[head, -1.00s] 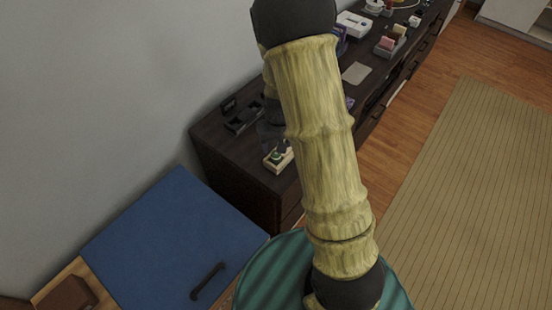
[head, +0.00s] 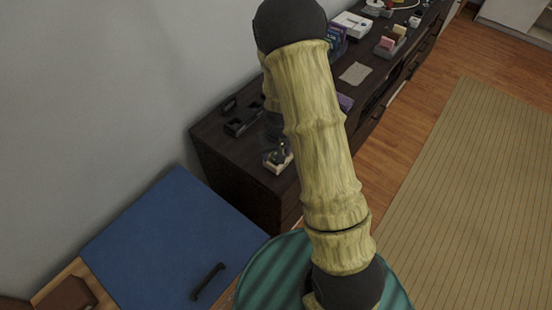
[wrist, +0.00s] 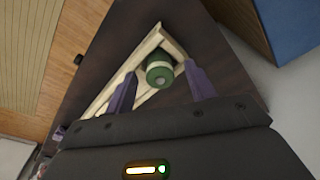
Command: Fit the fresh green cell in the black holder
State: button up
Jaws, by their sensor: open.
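The green cell (wrist: 160,74) sits in the cream tray (wrist: 154,38) on the dark cabinet top. In the wrist view its round end faces the camera, with a pale spot in the middle. My gripper (wrist: 159,68) is open, with one purple finger on either side of the cell; I cannot tell whether they touch it. In the head view the cream tray (head: 282,167) is at the near end of the cabinet, and my gripper largely hides the cell. The black holder (head: 242,121) stands on the cabinet near the wall, beyond the tray; it is out of the wrist view.
The dark cabinet (head: 215,147) runs along the wall. Farther along it are a grey pad (head: 355,73), a white device (head: 353,24) and a small rack (head: 390,44). A lower blue surface (head: 175,235) with a black handle is at the near left.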

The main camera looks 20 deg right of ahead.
jog(key=c, duration=1.1)
jog(key=shift+r, duration=0.1)
jog(key=shift+c, duration=0.2)
notch_tip(320, 180, up, 10)
jog(key=shift+p, duration=0.45)
